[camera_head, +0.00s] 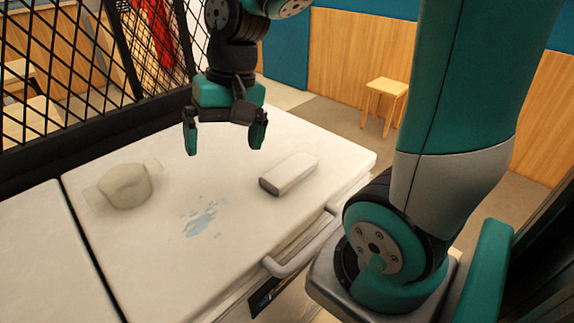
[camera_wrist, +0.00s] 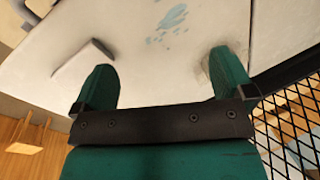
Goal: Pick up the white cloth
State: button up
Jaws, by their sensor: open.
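A white oblong block (camera_head: 289,174), which looks like the folded white cloth, lies flat on the white counter top near its right edge. It also shows in the wrist view (camera_wrist: 80,62), left of the left finger and partly hidden behind it. My gripper (camera_head: 224,143) is open and empty, with its fingers pointing down above the counter. It is to the left of the block and apart from it. In the wrist view, both fingers (camera_wrist: 163,65) stand wide apart with only bare counter between them.
A pale bowl-like thing with side flaps (camera_head: 125,187) stands at the left of the counter (camera_head: 150,270). A light blue spill (camera_head: 202,218) lies in the middle. A black mesh fence (camera_head: 140,60) runs along the far left. A wooden stool (camera_head: 386,92) stands on the floor beyond.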

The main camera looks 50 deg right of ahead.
jog(key=w+d+m, duration=0.3)
jog(key=d+m, duration=0.5)
jog(key=d, duration=0.4)
jog(key=m+h+p, duration=0.1)
jog(key=m, duration=0.5)
send_near(290, 166)
jog(key=shift+g, duration=0.3)
jog(key=f, duration=0.4)
jog(key=shift+w+a+f, duration=0.1)
jog(key=shift+a+f, duration=0.05)
jog(key=shift+a, duration=0.2)
jog(key=shift+w+a+f+p, duration=0.1)
jog(key=shift+a+f+p, duration=0.1)
jog(key=shift+f, duration=0.8)
jog(key=shift+a+f+p, duration=0.15)
jog(key=shift+f+p, duration=0.1)
jog(key=shift+f, duration=0.75)
jog(key=shift+w+a+f+p, duration=0.1)
jog(key=shift+a+f+p, duration=0.1)
jog(key=shift+f, duration=0.85)
jog(key=shift+c, duration=0.2)
jog(key=c, duration=0.9)
